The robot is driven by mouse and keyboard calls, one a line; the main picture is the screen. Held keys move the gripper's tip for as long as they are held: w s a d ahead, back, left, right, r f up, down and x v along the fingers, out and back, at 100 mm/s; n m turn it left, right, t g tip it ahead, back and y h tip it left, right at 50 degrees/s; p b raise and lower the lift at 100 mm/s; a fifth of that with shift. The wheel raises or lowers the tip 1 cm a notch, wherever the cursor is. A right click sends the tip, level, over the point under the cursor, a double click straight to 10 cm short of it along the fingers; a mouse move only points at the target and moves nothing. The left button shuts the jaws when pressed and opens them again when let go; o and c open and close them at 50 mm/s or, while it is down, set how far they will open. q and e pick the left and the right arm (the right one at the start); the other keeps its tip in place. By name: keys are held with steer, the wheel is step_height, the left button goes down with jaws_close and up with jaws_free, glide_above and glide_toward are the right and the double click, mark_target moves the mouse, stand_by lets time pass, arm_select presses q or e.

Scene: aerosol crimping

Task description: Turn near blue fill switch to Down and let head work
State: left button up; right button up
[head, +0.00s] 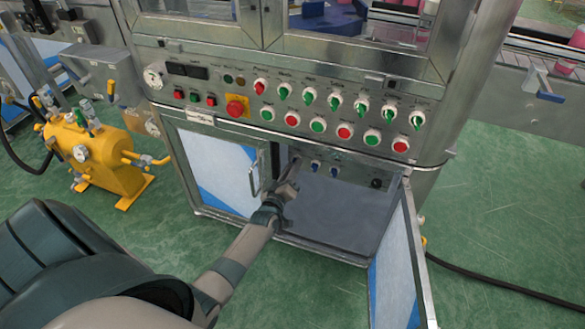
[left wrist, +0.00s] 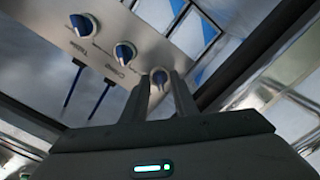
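Three blue switches with white bases sit in a row on a panel inside the open cabinet. In the left wrist view they are an upper-left switch (left wrist: 83,24), a middle switch (left wrist: 124,52) and a third switch (left wrist: 158,77). My left gripper (left wrist: 160,80) has its fingers apart, with the third switch showing between the fingertips. Whether the fingers touch it I cannot tell. In the head view my left gripper (head: 291,168) reaches into the cabinet opening, left of two visible blue switches (head: 315,166) (head: 334,171); the third is hidden there. My right gripper is out of view.
An open cabinet door (head: 399,265) stands at the right of the opening. A closed door (head: 218,172) is at its left. Above is a control panel (head: 330,125) with red and green buttons and switches. A yellow tank (head: 110,155) stands at the left.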

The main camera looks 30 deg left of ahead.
arm_select(q)
jaws_close()
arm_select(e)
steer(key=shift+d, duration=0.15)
